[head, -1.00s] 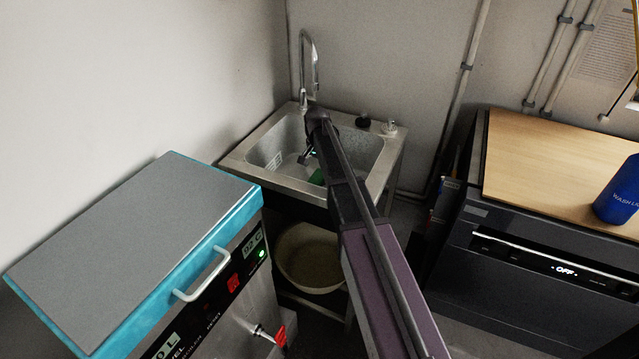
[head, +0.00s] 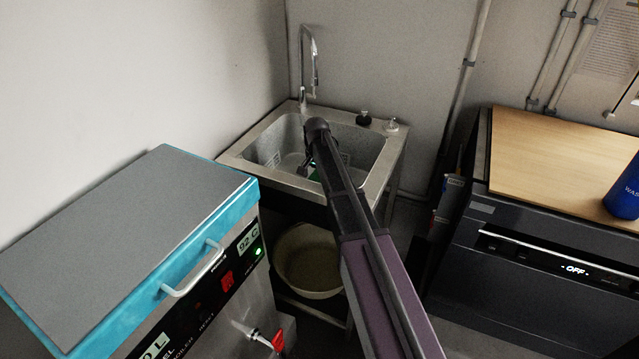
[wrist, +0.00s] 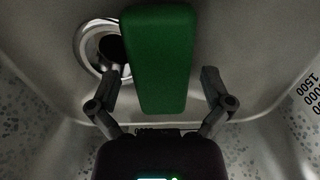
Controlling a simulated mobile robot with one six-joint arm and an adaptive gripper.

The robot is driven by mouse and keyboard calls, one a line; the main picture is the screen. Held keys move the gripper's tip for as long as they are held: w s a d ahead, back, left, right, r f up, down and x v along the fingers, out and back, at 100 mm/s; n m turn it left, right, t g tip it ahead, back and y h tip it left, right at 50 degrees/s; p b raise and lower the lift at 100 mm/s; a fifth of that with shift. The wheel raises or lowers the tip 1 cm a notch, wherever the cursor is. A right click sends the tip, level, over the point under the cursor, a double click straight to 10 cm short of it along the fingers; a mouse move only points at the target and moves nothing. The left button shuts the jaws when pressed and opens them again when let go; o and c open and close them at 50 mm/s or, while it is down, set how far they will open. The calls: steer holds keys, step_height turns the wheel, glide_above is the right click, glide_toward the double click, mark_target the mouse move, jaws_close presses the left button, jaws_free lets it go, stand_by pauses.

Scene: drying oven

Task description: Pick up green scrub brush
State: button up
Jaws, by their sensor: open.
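The green scrub brush (wrist: 160,62) lies in the sink basin and fills the upper middle of the wrist view. In the head view only a small green patch (head: 316,175) of it shows beside my arm. My gripper (wrist: 160,84) is open, with one finger on each side of the brush's lower end in the wrist view. I cannot tell whether the fingers touch it. In the head view my gripper (head: 305,168) is down inside the basin, partly hidden by my arm.
The steel sink (head: 250,146) has a tall faucet (head: 309,65) at its back and a drain (wrist: 104,47) beside the brush. A bowl (head: 309,265) stands below. A teal-edged heater (head: 130,240) is at left. A dark appliance (head: 545,265) with a blue bottle (head: 624,190) is at right.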

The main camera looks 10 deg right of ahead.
mark_target(317, 177)
stand_by(0.3)
steer(key=c, duration=1.2)
steer(key=shift+r, duration=0.1)
step_height(317, 177, up, 10)
steer(key=p, duration=1)
